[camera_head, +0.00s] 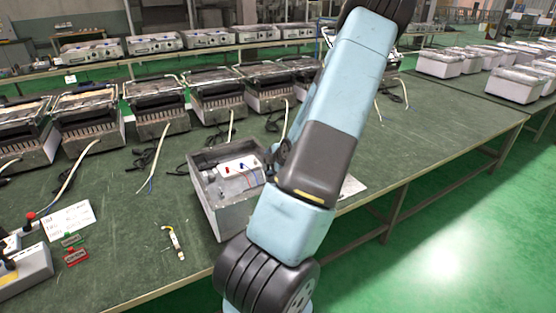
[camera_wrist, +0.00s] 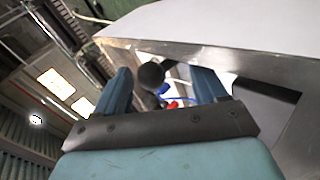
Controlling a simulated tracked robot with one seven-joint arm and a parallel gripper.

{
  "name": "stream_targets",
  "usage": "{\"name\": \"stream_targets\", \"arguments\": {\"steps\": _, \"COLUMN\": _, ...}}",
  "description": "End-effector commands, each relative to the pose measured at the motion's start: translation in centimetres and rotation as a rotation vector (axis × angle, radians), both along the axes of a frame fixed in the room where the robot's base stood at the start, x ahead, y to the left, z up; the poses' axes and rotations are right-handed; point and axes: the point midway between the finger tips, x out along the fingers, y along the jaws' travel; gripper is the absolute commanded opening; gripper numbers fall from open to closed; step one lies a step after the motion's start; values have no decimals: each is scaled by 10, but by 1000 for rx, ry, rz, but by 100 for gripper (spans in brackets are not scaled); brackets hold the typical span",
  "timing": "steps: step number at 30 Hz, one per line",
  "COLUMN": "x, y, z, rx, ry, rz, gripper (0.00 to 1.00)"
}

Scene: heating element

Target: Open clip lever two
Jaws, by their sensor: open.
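A white terminal block (camera_head: 238,168) sits inside an open grey metal box (camera_head: 222,222). A small red part (camera_head: 228,170) and a small blue part (camera_head: 243,166) show on its top; I cannot tell which is clip lever two. In the wrist view, my gripper (camera_wrist: 162,74) is open, its two blue fingers apart. Between them show a dark round knob (camera_wrist: 150,76), a red part (camera_wrist: 172,105) and a blue part (camera_wrist: 180,99). I cannot tell whether the fingers touch anything. In the head view my arm hides the box's right side and most of my gripper.
A grey metal wall (camera_wrist: 230,62) lies close on the right in the wrist view. On the green table (camera_head: 130,225) lie a small wired part (camera_head: 174,240), a white card (camera_head: 68,221) and red and green blocks. Several heater units stand behind. The table right of my arm is largely clear.

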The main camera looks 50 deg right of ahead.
Motion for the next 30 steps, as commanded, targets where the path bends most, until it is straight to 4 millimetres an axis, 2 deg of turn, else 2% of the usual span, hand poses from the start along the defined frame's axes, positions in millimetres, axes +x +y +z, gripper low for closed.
{"name": "stream_targets", "arguments": {"steps": 5, "x": -8, "y": 1, "z": 8, "rx": -3, "ry": -1, "rz": -3, "gripper": 71}}
{"name": "stream_targets", "arguments": {"steps": 21, "x": -68, "y": 19, "z": 59, "rx": -4, "ry": 1, "rz": -3, "gripper": 71}}
{"name": "stream_targets", "arguments": {"steps": 30, "x": -94, "y": 27, "z": 80, "rx": -1, "ry": 0, "rz": -3, "gripper": 71}}
